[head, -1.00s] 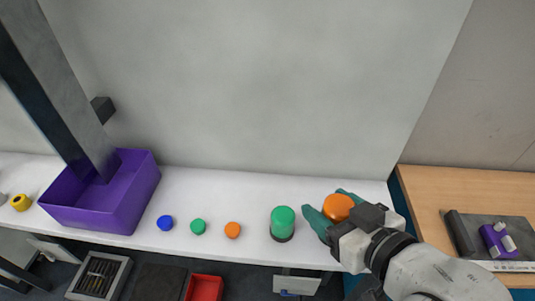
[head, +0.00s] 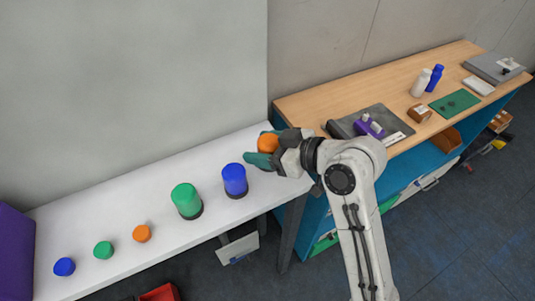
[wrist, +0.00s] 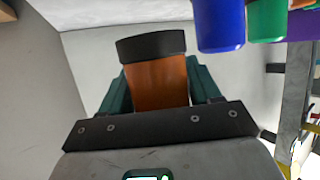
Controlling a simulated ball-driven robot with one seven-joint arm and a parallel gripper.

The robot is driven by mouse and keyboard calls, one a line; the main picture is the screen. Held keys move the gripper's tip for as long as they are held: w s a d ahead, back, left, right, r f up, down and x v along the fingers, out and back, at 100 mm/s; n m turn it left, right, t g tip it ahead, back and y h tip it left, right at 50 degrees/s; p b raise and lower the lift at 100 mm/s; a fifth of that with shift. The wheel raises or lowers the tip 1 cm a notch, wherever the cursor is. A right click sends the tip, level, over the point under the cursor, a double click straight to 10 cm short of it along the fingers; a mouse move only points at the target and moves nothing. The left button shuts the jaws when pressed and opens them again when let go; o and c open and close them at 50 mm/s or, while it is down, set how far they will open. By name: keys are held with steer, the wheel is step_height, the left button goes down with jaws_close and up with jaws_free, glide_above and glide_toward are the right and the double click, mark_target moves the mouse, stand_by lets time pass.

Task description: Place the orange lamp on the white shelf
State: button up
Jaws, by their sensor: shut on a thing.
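The orange lamp (head: 268,143) is held in my gripper (head: 264,151) at the right end of the white shelf (head: 145,207). In the wrist view, the orange lamp (wrist: 158,82) with its black base sits between the green fingers of my gripper (wrist: 158,90). The fingers are shut on its sides. Whether its base touches the shelf cannot be told. A blue lamp (head: 235,180) and a green lamp (head: 186,200) stand upright on the shelf, left of the gripper. Both also show in the wrist view, the blue lamp (wrist: 219,25) nearer.
Small orange (head: 142,233), green (head: 103,250) and blue (head: 64,267) round pieces lie along the shelf's left part. A purple bin (head: 15,250) stands at its left end. A wooden bench (head: 325,97) with tools adjoins at right. A pale panel rises behind the shelf.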

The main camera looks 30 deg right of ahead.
steer(key=shift+w+d+f, duration=0.25)
steer(key=shift+d+f, duration=0.15)
steer(key=shift+f, duration=0.1)
steer(key=f, duration=0.1)
steer(key=f+p, duration=0.1)
steer(key=f, duration=0.1)
steer(key=shift+w+d, duration=0.1)
steer(key=shift+d, duration=0.2)
steer(key=shift+f, duration=0.45)
steer(key=shift+f, duration=0.1)
steer(key=o, duration=1.1)
steer(key=shift+r, duration=0.25)
steer(key=b+v, duration=0.1)
steer(key=v, duration=1.1)
steer(key=shift+f+b, duration=0.15)
steer(key=shift+b, duration=0.2)
